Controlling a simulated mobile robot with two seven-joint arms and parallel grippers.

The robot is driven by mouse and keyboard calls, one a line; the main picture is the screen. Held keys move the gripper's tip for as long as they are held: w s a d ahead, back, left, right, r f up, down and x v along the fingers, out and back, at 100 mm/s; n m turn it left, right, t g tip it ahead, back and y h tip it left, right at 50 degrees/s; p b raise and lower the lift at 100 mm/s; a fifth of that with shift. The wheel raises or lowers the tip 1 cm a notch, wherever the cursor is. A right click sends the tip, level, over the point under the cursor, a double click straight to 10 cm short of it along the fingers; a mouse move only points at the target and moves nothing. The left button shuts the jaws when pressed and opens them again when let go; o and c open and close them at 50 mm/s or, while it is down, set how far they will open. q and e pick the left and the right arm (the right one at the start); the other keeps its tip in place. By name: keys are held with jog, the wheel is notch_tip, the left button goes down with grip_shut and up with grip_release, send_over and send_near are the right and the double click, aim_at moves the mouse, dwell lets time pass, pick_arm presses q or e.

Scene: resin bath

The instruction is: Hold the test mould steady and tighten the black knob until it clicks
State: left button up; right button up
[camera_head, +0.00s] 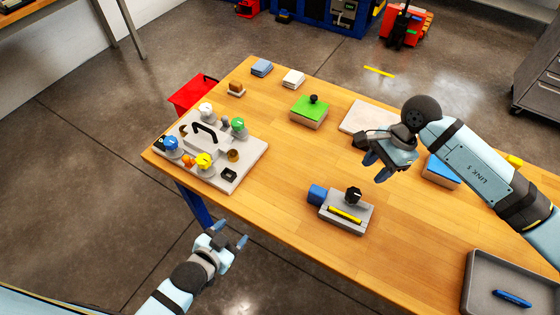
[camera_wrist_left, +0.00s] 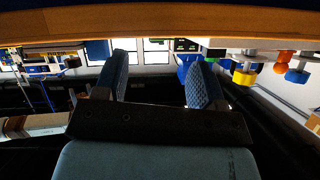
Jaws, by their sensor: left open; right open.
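The likely test mould is a grey block (camera_head: 361,218) on the table's near side, with a yellow strip across it. The black knob (camera_head: 353,195) stands upright on its top. A blue part (camera_head: 317,194) sits at its left end. My left gripper (camera_head: 231,232) is open and empty, left of the mould and off the table's near edge. In the left wrist view its two fingers (camera_wrist_left: 160,78) are spread with nothing between them. My right gripper (camera_head: 375,167) is open and empty, above the table, behind and right of the knob. Neither touches the mould.
A grey board (camera_head: 240,172) with several coloured knobs and a black handle stands at the left. A green-topped block (camera_head: 310,109) with a black knob is at the back. A grey tray (camera_head: 485,262) holds a blue item at right. The wood around the mould is clear.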

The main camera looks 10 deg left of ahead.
pick_arm(q)
jog(key=w+d+r+m+t+h, duration=0.1)
jog(key=w+m, duration=0.2)
jog(key=w+d+r+m+t+h, duration=0.1)
jog(key=w+d+r+m, duration=0.1)
jog(key=w+m, duration=0.1)
jog(key=w+d+r+m+t+h, duration=0.1)
jog(key=w+d+r+m+h, duration=0.1)
jog(key=w+m, duration=0.2)
jog(key=shift+r+m, duration=0.1)
jog(key=shift+m, duration=0.2)
jog(key=w+d+r+m+h, duration=0.3)
jog(key=w+d+m+h, duration=0.15)
jog(key=m, duration=0.45)
jog(key=m+g, duration=1.9)
jog(key=m, duration=1.3)
send_near(310, 193)
jog(key=shift+h, duration=0.35)
jog(key=w+a+f, duration=0.2)
jog(key=a, duration=0.1)
jog(key=shift+w+a, duration=0.15)
jog(key=shift+w, duration=0.15)
jog(key=x, duration=1.3)
jog(key=shift+s+d+f, duration=0.15)
jog(key=shift+d, duration=0.1)
jog(key=shift+c, duration=0.2)
grip_shut()
